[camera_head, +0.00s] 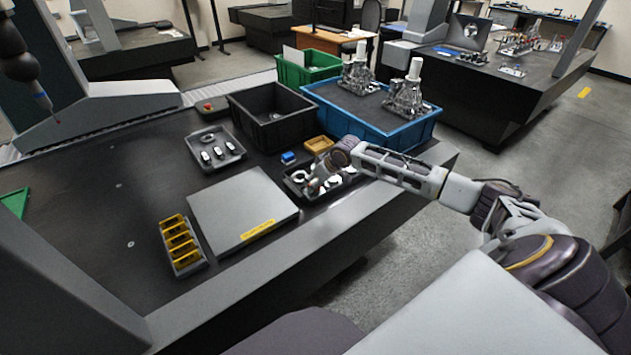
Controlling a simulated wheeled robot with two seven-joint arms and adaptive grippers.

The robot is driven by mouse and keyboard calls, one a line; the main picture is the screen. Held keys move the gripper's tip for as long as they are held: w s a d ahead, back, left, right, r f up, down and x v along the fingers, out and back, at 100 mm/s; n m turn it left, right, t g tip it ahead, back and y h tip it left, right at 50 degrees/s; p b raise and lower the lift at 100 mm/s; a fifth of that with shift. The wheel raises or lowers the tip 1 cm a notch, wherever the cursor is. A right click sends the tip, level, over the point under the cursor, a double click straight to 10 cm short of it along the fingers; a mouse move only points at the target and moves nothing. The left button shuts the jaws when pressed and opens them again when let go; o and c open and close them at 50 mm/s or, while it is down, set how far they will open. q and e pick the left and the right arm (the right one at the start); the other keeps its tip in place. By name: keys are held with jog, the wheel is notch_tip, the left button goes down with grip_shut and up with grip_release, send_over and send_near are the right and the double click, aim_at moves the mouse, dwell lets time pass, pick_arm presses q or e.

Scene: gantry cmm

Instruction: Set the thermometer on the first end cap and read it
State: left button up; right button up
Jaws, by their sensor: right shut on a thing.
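My right gripper (316,187) is low over the left part of a dark tray (308,197) near the table's right front edge. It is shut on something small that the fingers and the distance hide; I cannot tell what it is. Round pale parts (333,181), which look like end caps, lie in this tray beside the gripper. I cannot pick out a thermometer with certainty. A small blue block (288,157) sits just behind the tray. My left gripper is not in view.
A grey plate (241,208) with a yellow label lies left of the gripper. A yellow-slotted rack (181,247), a tray of metal parts (214,148), an amber tray (319,144), a black bin (270,116) and a blue bin (372,125) stand around.

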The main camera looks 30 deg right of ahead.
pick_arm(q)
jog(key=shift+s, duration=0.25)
pick_arm(e)
jog(key=shift+f, duration=0.1)
jog(key=o, duration=1)
jog(key=shift+r, duration=0.2)
jog(key=shift+s+d+r, duration=0.1)
jog(key=shift+s+r, duration=0.05)
jog(key=shift+s+d+r, duration=0.1)
jog(key=shift+s+r, duration=0.25)
jog(key=shift+r, duration=0.3)
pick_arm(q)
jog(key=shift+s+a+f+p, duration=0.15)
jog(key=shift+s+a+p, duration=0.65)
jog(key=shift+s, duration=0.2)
pick_arm(e)
jog(key=v, duration=1)
